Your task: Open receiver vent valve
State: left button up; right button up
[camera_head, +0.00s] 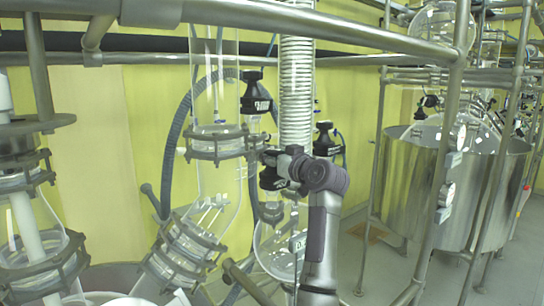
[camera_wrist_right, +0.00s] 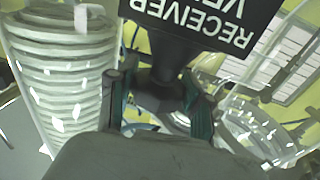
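The receiver vent valve is a black valve with a black label plate (camera_wrist_right: 200,22) that reads "RECEIVER V…" upside down in the right wrist view. Its dark body (camera_wrist_right: 165,65) narrows below the plate. My right gripper (camera_wrist_right: 158,108) has its two fingers spread, one on each side of the valve's lower part. I cannot tell whether either finger touches it. In the head view my right gripper (camera_head: 278,168) is at a black valve part (camera_head: 270,180) just left of the wrist, and the wrist partly hides the valve. My left gripper is not in view.
A ribbed white coil column (camera_head: 296,90) stands right behind my gripper. Other black valves (camera_head: 256,94) and (camera_head: 325,140) are close by. Glass vessels (camera_head: 215,100) with clamp rings are left. Steel frame pipes (camera_head: 330,30) cross above, and a steel tank (camera_head: 410,190) stands right.

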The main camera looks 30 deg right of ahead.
jog(key=shift+c, duration=1.4)
jog(key=shift+f+y+b, duration=0.1)
jog(key=shift+y+b, duration=0.25)
jog(key=shift+y, duration=0.05)
jog(key=n+y+b, duration=0.2)
jog(key=y, duration=0.1)
jog(key=shift+d+f+n+b, duration=0.15)
jog(key=shift+d+n+b, duration=0.05)
jog(key=shift+n+b, duration=0.2)
jog(key=n+g+y+b, duration=0.1)
jog(key=y, duration=0.1)
jog(key=shift+a+y, duration=0.1)
jog(key=shift+y, duration=0.3)
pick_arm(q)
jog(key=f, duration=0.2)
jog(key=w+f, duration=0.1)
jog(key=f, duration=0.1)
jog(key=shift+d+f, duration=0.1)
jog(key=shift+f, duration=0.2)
pick_arm(e)
jog(key=shift+a+r+n+g+y, duration=0.1)
jog(key=shift+r+n+g+y, duration=0.2)
jog(key=shift+n+y, duration=0.3)
